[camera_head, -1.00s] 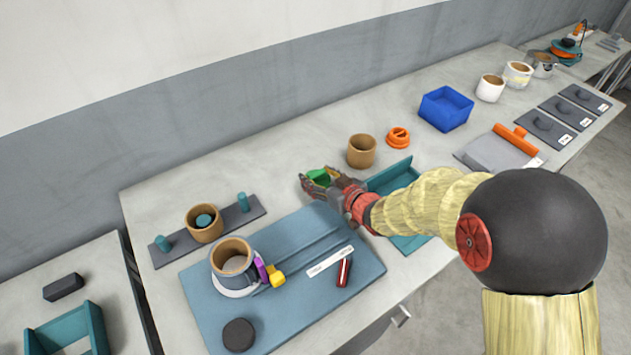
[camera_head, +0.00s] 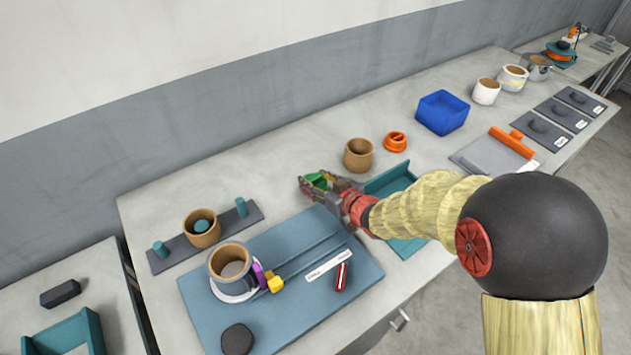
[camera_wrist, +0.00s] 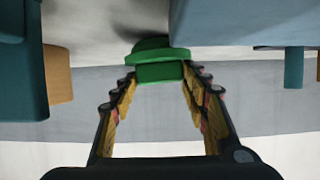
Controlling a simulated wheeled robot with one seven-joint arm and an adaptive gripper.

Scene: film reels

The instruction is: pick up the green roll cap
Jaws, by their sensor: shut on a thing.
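The green roll cap (camera_head: 319,180) is at the tips of my gripper (camera_head: 312,184), just behind the blue-grey work mat (camera_head: 200,301). In the wrist view, the cap (camera_wrist: 157,72) has a round flange and a narrower block, and the block sits between the two fingertips (camera_wrist: 158,78). My gripper is shut on this block. The fingers hide part of the cap in the head view. I cannot tell whether the cap touches the table or is just above it.
A tan roll (camera_head: 358,155) and an orange ring (camera_head: 395,142) stand behind my gripper. A teal tray (camera_head: 388,178) lies under my arm. A blue bin (camera_head: 443,112) is farther right. A rack with teal pegs (camera_head: 176,250) stands left.

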